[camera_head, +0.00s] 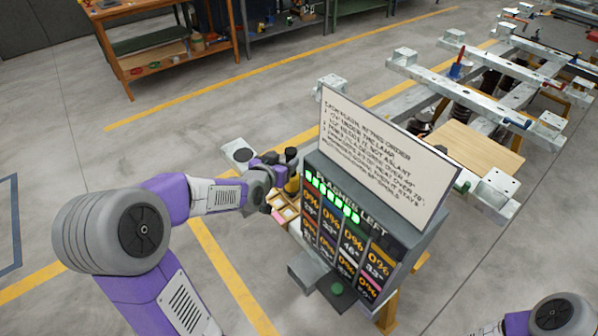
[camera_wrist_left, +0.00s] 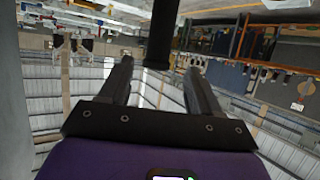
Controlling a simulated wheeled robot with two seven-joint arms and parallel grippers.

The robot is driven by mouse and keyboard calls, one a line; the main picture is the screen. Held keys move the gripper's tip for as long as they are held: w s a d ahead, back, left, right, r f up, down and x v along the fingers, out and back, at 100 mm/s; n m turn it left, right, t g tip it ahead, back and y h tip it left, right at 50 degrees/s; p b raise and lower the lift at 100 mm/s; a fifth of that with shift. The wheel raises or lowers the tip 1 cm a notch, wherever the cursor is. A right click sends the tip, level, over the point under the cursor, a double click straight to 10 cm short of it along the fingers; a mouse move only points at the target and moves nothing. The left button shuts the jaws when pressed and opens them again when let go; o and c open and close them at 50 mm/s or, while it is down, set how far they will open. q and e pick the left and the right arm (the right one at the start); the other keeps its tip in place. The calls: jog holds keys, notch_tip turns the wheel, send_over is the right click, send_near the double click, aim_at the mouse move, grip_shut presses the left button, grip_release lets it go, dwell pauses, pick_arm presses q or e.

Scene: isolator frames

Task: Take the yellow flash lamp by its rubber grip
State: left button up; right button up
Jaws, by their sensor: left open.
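The yellow flash lamp (camera_head: 292,184) stands left of the display box in the head view, partly hidden by my left gripper and the box. A black part, apparently its rubber grip (camera_head: 291,155), shows on top. My left gripper (camera_head: 277,172) is right beside the lamp. In the left wrist view a black cylinder (camera_wrist_left: 161,35), likely the same grip, comes down between the tips of my open left gripper (camera_wrist_left: 158,72). Gaps show on both sides of it. My right gripper is out of view; only part of that arm shows at bottom right.
A display box (camera_head: 350,240) with green lights and numbers stands right of the lamp, with a white text board (camera_head: 385,150) above it. A small tray of pieces (camera_head: 284,214) is below my left gripper. A metal frame (camera_head: 480,85) stands behind right. Open floor lies left.

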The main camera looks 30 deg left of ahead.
aim_at(288, 158)
pick_arm(q)
jog(key=x, duration=0.3)
jog(key=f+b+x, duration=0.1)
jog(key=x, duration=0.2)
jog(key=shift+s+d, duration=0.2)
jog(key=shift+s, duration=0.05)
jog(key=shift+w, duration=0.25)
jog(key=shift+c, duration=0.2)
grip_shut()
jog(key=shift+w+a+r, duration=0.1)
jog(key=shift+r, duration=0.2)
